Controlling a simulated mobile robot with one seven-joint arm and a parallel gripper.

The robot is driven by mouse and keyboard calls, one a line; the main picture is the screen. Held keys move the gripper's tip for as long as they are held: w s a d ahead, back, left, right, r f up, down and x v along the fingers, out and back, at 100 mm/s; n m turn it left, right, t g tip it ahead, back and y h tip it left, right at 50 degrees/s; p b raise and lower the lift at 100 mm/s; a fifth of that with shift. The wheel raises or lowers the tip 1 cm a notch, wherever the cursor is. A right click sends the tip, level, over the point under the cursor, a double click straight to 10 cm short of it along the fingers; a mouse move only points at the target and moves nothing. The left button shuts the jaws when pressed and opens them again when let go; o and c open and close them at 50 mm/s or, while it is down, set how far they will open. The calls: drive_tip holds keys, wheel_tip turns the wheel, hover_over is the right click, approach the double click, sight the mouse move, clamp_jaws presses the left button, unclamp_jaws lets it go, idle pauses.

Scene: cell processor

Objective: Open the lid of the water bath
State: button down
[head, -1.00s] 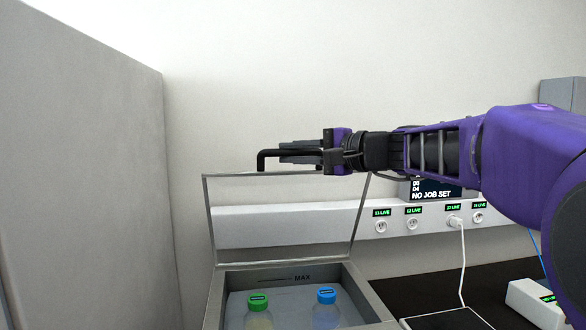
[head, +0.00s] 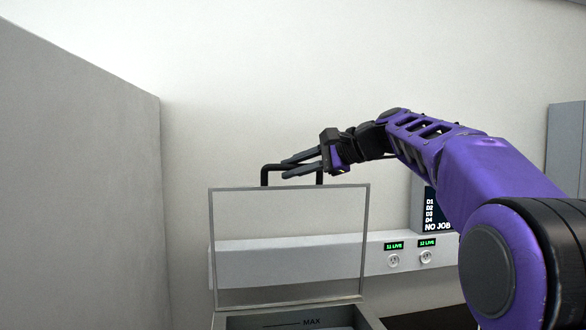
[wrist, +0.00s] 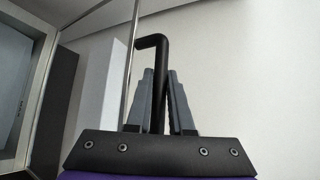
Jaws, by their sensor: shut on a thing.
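The water bath (head: 240,320) is at the bottom of the head view, with only its back rim and the MAX mark showing. Its framed clear lid (head: 290,187) stands raised at the back of the bath, close to upright. A black bar handle (head: 265,177) sticks up from the lid's top edge. My gripper (head: 284,169) reaches in from the right, tilted, with its fingers at the handle. In the wrist view, the grey fingers (wrist: 160,80) close around the black handle (wrist: 157,95), and the lid's thin frame edge (wrist: 131,60) runs beside it.
A tall grey panel (head: 80,190) stands at the left. Behind the lid runs a white socket rail (head: 300,255) with green labels. A dark display (head: 432,210) is behind my arm. The wall above the lid is bare.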

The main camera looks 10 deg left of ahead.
drive_tip(key=shift+f, duration=0.1)
drive_tip(key=c, duration=0.8)
unclamp_jaws()
drive_tip(key=v, duration=1.7)
drive_tip(key=shift+d, duration=0.15)
